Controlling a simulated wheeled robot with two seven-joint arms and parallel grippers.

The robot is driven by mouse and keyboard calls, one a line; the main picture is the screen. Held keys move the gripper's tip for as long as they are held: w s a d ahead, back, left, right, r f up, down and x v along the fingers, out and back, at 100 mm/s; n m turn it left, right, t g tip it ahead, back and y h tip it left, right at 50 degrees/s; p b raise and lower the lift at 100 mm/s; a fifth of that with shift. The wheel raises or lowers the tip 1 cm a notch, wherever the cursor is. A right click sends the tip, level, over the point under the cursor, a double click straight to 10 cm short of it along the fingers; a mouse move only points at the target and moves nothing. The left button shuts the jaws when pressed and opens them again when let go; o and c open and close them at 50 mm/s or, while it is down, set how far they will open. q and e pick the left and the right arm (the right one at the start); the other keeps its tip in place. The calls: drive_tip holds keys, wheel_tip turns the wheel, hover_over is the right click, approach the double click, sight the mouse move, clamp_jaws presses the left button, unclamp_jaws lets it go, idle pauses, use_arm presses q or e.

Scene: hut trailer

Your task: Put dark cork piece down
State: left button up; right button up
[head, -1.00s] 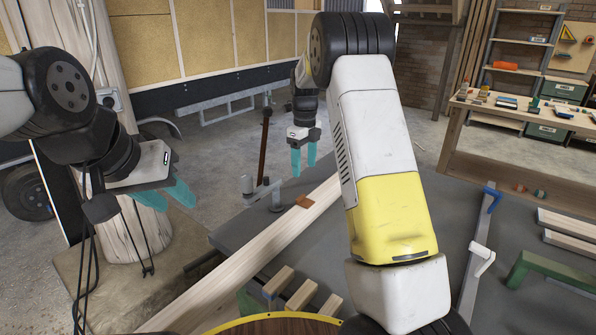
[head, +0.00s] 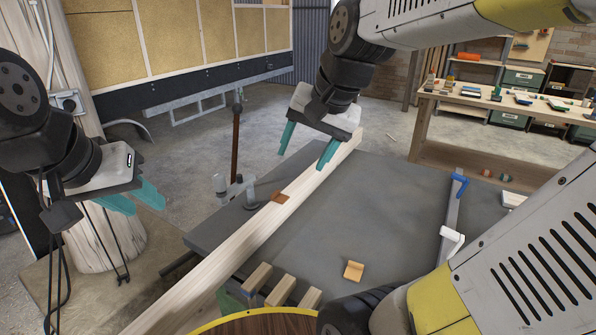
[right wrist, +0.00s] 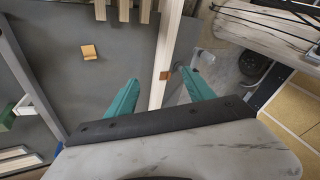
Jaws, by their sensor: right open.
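A small dark brown cork piece (head: 280,197) lies on the long pale wooden beam (head: 250,232), near a clamp. In the right wrist view the dark cork piece (right wrist: 166,76) shows on the beam between the finger directions, apart from the fingers. My right gripper (head: 302,160) is open and empty, above and beyond the piece toward the beam's far end. It also shows in the right wrist view (right wrist: 160,84). My left gripper (head: 148,210) hangs at the left with its teal fingers apart, holding nothing.
A lighter tan cork piece (head: 353,271) lies on the grey table (head: 340,215). A grey clamp (head: 235,190) stands beside the beam. Several short wood blocks (head: 282,290) sit at the near edge. A metal bar with blue and white parts (head: 450,225) lies at the right. The table's middle is clear.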

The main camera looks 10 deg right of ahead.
drive_tip(key=s+f+n+t, duration=0.1)
drive_tip(key=s+f+n, duration=0.1)
drive_tip(key=s+n, duration=0.3)
drive_tip(key=shift+s+a+n, duration=0.25)
drive_tip(key=shift+s+n, duration=0.05)
drive_tip(key=shift+s, duration=0.65)
